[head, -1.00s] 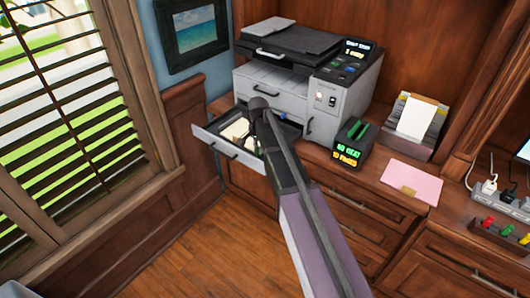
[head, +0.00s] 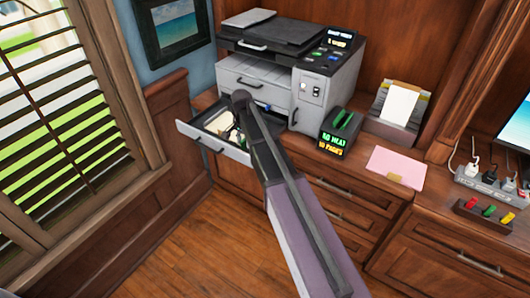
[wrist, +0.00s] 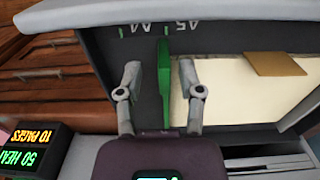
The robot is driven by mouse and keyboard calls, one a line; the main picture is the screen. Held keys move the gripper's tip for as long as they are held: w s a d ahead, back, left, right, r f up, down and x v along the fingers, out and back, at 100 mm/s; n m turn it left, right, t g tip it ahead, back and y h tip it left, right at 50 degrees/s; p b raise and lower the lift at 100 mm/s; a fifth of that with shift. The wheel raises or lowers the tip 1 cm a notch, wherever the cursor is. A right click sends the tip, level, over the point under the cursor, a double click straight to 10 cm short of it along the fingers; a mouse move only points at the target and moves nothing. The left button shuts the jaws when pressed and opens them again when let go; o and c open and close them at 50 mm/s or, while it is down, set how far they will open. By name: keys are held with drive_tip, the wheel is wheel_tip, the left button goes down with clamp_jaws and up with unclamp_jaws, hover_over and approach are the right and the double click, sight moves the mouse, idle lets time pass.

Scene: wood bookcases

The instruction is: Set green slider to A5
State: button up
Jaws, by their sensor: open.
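The green slider (wrist: 164,85) stands upright in the printer's open paper tray (wrist: 82,30). In the wrist view, its top is between the upside-down marks A4 (wrist: 140,28) and A5 (wrist: 187,26); I cannot tell which tick it is aligned with. My gripper (wrist: 160,75) is open, with one finger on each side of the slider and a gap showing on both sides. In the head view the tray (head: 228,151) juts out from the printer (head: 258,77), and my arm hides my fingers and most of the slider.
Pale paper with a brown tab (wrist: 274,64) lies in the tray beside the slider. A black box with lit text (head: 336,136) stands right of the tray. A pink sheet (head: 396,168) lies on the desk. Open floor lies in front.

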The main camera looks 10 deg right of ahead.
drive_tip(key=shift+s+d, duration=0.45)
drive_tip(key=shift+s, duration=0.05)
drive_tip(key=shift+s+d, duration=1.05)
drive_tip(key=shift+s, duration=0.1)
drive_tip(key=shift+w+a+r+p, duration=0.1)
drive_tip(key=shift+w+r+p, duration=0.1)
drive_tip(key=shift+r+p, duration=0.5)
wheel_tip(320, 180, up, 13)
drive_tip(key=p, duration=1.3)
drive_tip(key=s+d+f+n+b, duration=0.1)
drive_tip(key=s+n, duration=0.3)
drive_tip(key=s, duration=0.6)
drive_tip(key=s+d+f+n+b, duration=0.2)
drive_tip(key=s+d+n, duration=0.2)
drive_tip(key=s, duration=0.7)
drive_tip(key=shift+n, duration=0.5)
